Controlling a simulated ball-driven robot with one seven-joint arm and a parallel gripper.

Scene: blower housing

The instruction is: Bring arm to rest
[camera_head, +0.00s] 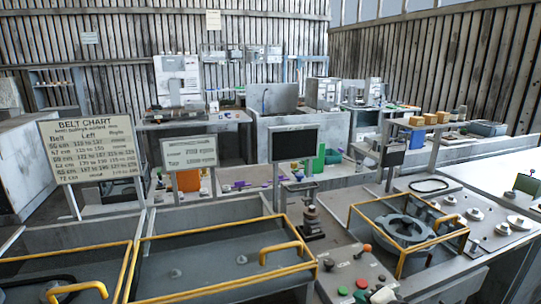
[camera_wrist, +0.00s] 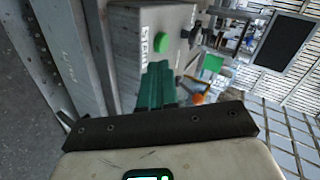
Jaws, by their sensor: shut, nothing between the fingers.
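My gripper (camera_wrist: 158,84) shows in the wrist view as two teal fingers side by side, shut with nothing between them. They reach toward a grey control box with a green button (camera_wrist: 163,42) and a START label (camera_wrist: 145,41). The fingertips look close to the button, but I cannot tell whether they touch the box. In the head view, a pale and teal shape at the bottom edge, beside the buttons, seems to be part of my gripper; its fingers are not clear there.
A yellow-framed guard (camera_head: 408,270) surrounds a grey ring-shaped housing (camera_head: 404,229) at right. A yellow-railed tray (camera_head: 215,262) lies at front left. A belt chart (camera_head: 88,149), a small sign (camera_head: 189,152) and a dark screen (camera_head: 295,143) stand upright behind.

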